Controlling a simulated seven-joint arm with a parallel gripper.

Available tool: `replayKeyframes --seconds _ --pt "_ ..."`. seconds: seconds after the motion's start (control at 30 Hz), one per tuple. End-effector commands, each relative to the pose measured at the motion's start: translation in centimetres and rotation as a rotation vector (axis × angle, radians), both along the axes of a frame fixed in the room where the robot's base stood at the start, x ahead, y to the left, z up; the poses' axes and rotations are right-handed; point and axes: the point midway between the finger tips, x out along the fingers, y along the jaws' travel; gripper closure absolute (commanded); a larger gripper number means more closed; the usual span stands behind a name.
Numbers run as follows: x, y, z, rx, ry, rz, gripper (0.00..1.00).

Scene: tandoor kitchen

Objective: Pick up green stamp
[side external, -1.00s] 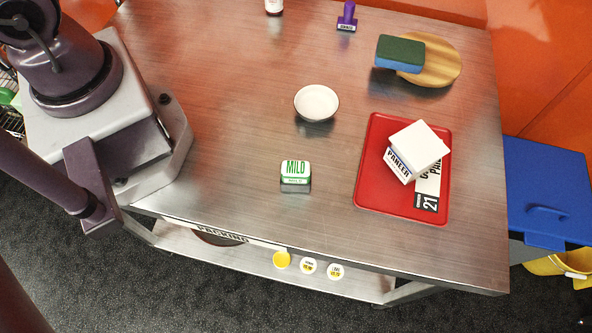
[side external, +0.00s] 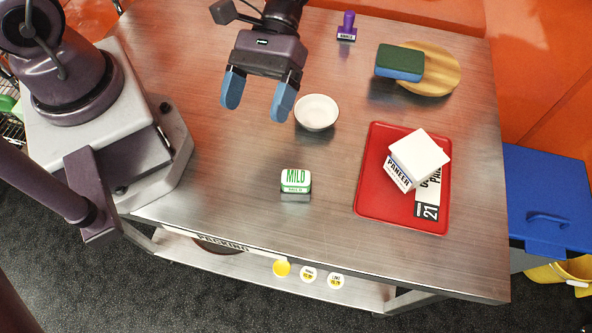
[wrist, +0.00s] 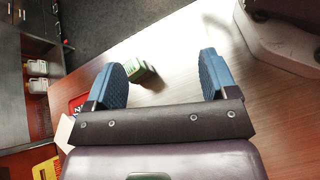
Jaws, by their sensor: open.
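The green stamp, a small block with a white and green label reading MILD (side external: 296,182), sits upright on the steel table in front of the white bowl. My gripper (side external: 257,103) is open and empty, with blue fingers, above the table to the upper left of the stamp and well apart from it. In the wrist view my gripper's fingers (wrist: 162,80) are spread, and the stamp (wrist: 146,72) shows beyond them, beside the left finger, which may hide part of it.
A white bowl (side external: 316,112) stands just right of my fingers. A red tray (side external: 374,200) with a white paneer box (side external: 418,157) is at right. A round wooden board (side external: 445,72) with a green-and-blue sponge (side external: 400,62) and a purple stamp (side external: 347,27) are at the back. The table around the stamp is clear.

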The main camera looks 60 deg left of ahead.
Motion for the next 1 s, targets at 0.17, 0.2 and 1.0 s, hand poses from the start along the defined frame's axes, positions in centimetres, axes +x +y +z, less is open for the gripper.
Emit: replayKeyframes --seconds 0.17,0.2,1.0 --pt "-0.4 -4.2 -2.5 -0.125 0.299 0.159 0.21" --pt "-0.2 -4.9 -2.7 -0.148 0.353 0.194 0.21" --pt "2.3 -7.5 -8.0 -0.239 0.531 0.344 0.21"
